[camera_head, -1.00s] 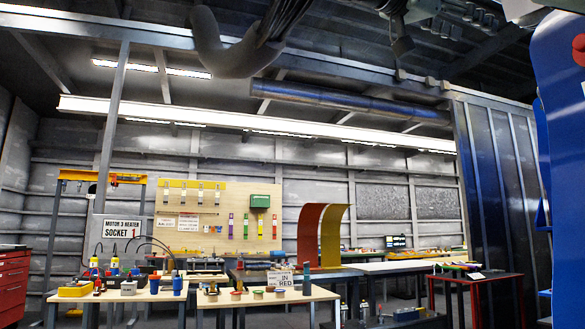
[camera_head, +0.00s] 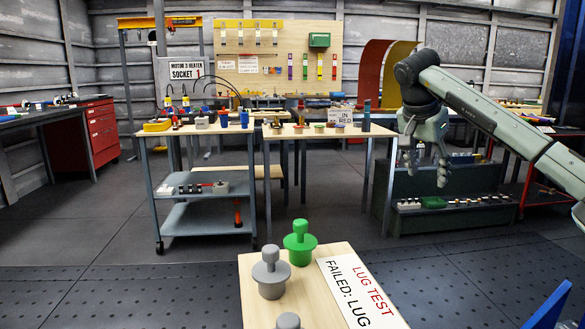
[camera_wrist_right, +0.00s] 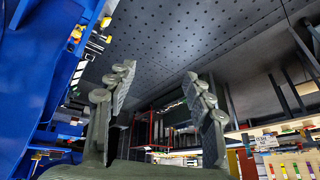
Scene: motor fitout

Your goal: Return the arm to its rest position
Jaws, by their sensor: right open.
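My right arm comes into the head view from the right edge. Its gripper (camera_head: 426,174) hangs with its fingers pointing down, in the air in front of the red and yellow curved panels and above the low dark green shelf. The wrist view shows the same gripper (camera_wrist_right: 158,76) with its two fingers well apart and nothing between them. It touches nothing that I can see. My left gripper is in neither view.
A blue panel (camera_wrist_right: 35,70) is at the wrist view's left. Open floor lies between.

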